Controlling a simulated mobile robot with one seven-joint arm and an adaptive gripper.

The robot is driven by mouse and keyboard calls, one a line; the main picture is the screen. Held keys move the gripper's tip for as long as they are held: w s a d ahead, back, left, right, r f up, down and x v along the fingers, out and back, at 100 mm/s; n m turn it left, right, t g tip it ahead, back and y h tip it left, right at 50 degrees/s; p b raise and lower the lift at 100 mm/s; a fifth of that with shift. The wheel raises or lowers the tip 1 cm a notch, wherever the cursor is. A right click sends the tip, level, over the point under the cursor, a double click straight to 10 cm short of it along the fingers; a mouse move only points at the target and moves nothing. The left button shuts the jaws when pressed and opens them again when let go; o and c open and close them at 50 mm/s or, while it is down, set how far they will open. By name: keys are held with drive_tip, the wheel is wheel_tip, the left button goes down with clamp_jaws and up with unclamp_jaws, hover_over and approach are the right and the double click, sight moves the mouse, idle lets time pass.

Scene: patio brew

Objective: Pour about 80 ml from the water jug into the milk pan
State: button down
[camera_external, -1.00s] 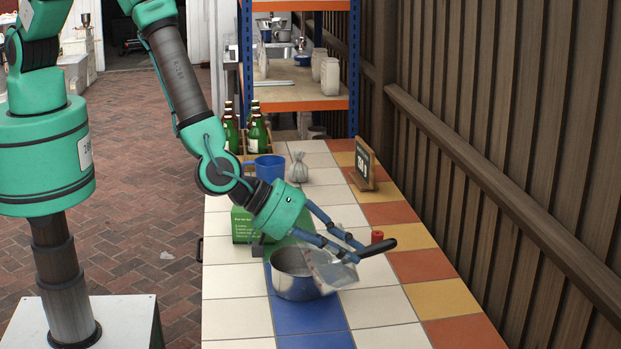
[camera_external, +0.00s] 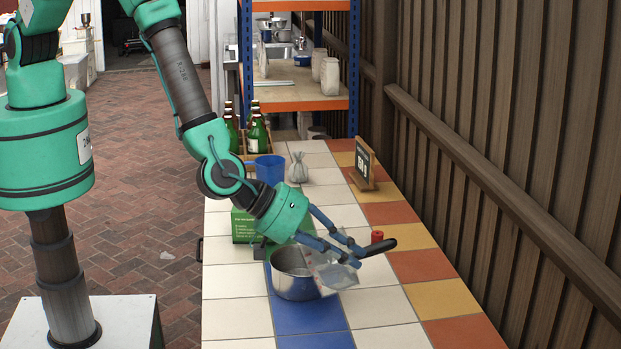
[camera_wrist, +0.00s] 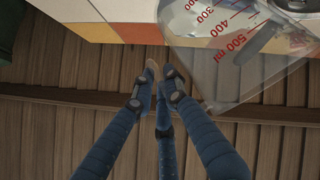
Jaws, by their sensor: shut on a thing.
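The water jug (camera_external: 333,276) is clear, with red millilitre marks that show in the wrist view (camera_wrist: 232,42). It is strongly tilted over the right side of the milk pan (camera_external: 293,290). My gripper (camera_external: 355,257) is shut on the jug, most likely by its handle, which the fingers hide; the fingertips also show in the wrist view (camera_wrist: 154,84). I cannot make out a water stream or the level in either vessel.
A small sign (camera_external: 365,163) stands near the wooden fence (camera_external: 500,130). The counter's front tiles (camera_external: 385,308) are clear.

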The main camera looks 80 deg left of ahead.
drive_tip(key=shift+w+d+f+p, duration=0.1)
drive_tip(key=shift+d+f+p, duration=0.05)
drive_tip(key=shift+p, duration=0.5)
drive_tip(key=shift+w+d+f+m+g+y+p, duration=0.3)
drive_tip(key=shift+d+f+m+g+y+p, duration=0.3)
drive_tip(key=shift+f, duration=0.55)
drive_tip(key=shift+w+d+f+m+g+y+p, duration=0.3)
drive_tip(key=shift+d+f+y+p, duration=0.3)
drive_tip(key=shift+d+f, duration=0.45)
drive_tip(key=shift+w+d+f+m+g+y+p, duration=0.4)
drive_tip(key=shift+d+f+y, duration=0.25)
drive_tip(key=shift+f, duration=0.65)
drive_tip(key=shift+d+f+y+b, duration=0.2)
drive_tip(key=shift+f+y+b, duration=0.4)
drive_tip(key=shift+b, duration=0.6)
drive_tip(key=shift+w+d+f+m+b, duration=0.1)
drive_tip(key=shift+m+b, duration=0.2)
drive_tip(key=shift+b, duration=0.25)
drive_tip(key=shift+d+f+y+b, duration=0.1)
drive_tip(key=shift+f+y+b, duration=0.15)
drive_tip(key=shift+b, duration=0.4)
